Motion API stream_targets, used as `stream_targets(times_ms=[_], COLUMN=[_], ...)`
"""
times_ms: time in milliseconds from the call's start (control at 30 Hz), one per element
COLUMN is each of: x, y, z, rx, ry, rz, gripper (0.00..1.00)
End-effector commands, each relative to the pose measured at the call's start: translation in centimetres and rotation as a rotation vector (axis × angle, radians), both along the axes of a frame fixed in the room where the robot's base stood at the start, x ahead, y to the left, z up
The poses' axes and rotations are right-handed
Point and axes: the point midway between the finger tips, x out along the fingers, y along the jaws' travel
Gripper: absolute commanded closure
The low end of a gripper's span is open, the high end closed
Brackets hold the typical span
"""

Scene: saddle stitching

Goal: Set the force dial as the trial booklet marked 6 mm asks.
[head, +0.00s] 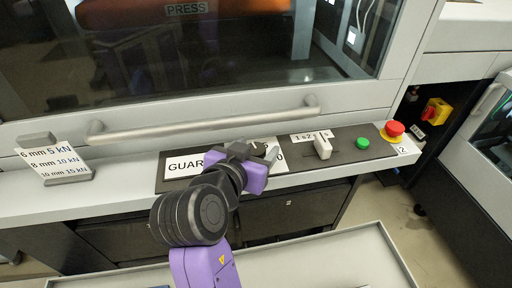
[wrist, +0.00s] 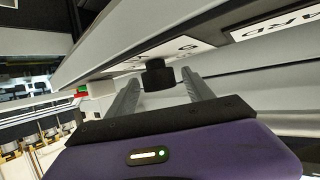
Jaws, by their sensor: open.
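The card (head: 52,163) at the left of the ledge in the head view reads 6 mm 5 kN, 8 mm 10 kN and 10 mm 15 kN. My purple gripper (head: 258,150) is at the control panel (head: 345,146), right of the GUARD label, and hides part of the panel there. In the wrist view my gripper (wrist: 160,77) is open, with one grey finger on each side of a dark round knob (wrist: 157,76). Gaps show between the knob and the fingers. The knob's pointer setting cannot be read, and its scale is mostly hidden.
A long grey handle (head: 205,124) runs behind the panel. A pale tray (head: 330,258) lies in front.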

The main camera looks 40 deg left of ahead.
Motion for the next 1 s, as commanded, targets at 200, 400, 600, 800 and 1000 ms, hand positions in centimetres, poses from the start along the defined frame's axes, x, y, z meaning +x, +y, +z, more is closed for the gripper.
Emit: stream_targets(times_ms=[200, 400, 600, 800, 1000], x=[0.0, -0.02, -0.01, 0.02, 0.12], y=[-0.01, -0.02, -0.04, -0.16, -0.32], z=[0.04, 0.04, 0.11, 0.25, 0.45], rx=[0.0, 0.0, 0.001, 0.001, 0.001], ry=[-0.001, -0.001, -0.001, -0.001, 0.0], rz=[0.0, 0.0, 0.006, 0.061, 0.188], gripper=[0.55, 0.95, 1.0, 1.0, 1.0])
